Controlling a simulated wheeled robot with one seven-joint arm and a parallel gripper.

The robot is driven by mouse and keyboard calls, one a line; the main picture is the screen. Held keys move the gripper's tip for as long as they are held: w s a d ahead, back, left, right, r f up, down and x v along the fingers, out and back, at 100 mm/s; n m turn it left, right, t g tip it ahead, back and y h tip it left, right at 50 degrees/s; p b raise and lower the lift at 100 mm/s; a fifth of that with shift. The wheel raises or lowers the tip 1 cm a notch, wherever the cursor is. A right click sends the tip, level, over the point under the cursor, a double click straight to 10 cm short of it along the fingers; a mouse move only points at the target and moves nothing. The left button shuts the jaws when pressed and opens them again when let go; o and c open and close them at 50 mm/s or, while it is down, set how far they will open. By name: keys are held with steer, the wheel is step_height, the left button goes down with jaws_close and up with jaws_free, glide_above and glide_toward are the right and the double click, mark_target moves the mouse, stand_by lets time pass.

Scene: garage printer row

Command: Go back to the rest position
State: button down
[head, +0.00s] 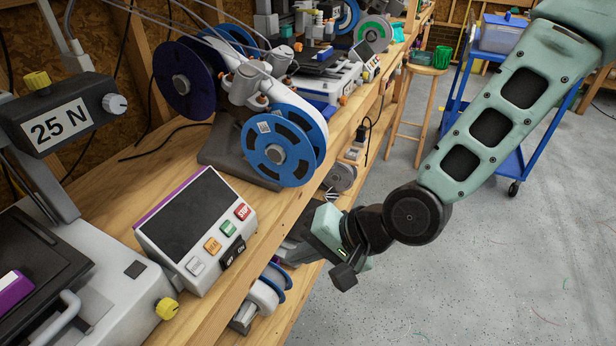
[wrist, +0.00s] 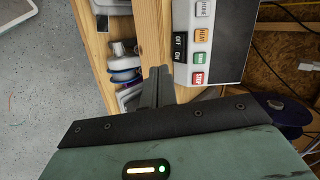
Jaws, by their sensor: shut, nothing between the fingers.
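My gripper (wrist: 158,72) is shut and empty, its two fingers together in the wrist view. In the head view my gripper (head: 290,250) hangs at the front edge of the wooden bench (head: 222,312), partly hidden by its own body. It is to the right of the control box (head: 190,218), apart from it. The box has a dark screen, several coloured buttons and a black ON/OFF switch (head: 234,253). In the wrist view the switch (wrist: 179,50) is just right of the fingertips.
A press labelled 25 N (head: 62,128) stands at the left. Blue spools (head: 277,150) stand on the bench behind the box. A lower shelf holds more spools (head: 262,298). A wooden stool (head: 415,110) and a blue cart (head: 520,150) stand farther back. The grey floor at the right is clear.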

steer(key=s+d+r+n+h, duration=0.4)
steer(key=s+d+r, duration=0.1)
steer(key=d, duration=0.3)
steer(key=s+d+r+n+g+h, duration=0.1)
steer(key=s+d+r+n+h, duration=0.3)
steer(key=d, duration=0.5)
steer(key=shift+s+r+n+g+h, duration=0.3)
steer(key=shift+s+r+n, duration=0.3)
steer(key=shift+s+n, duration=0.2)
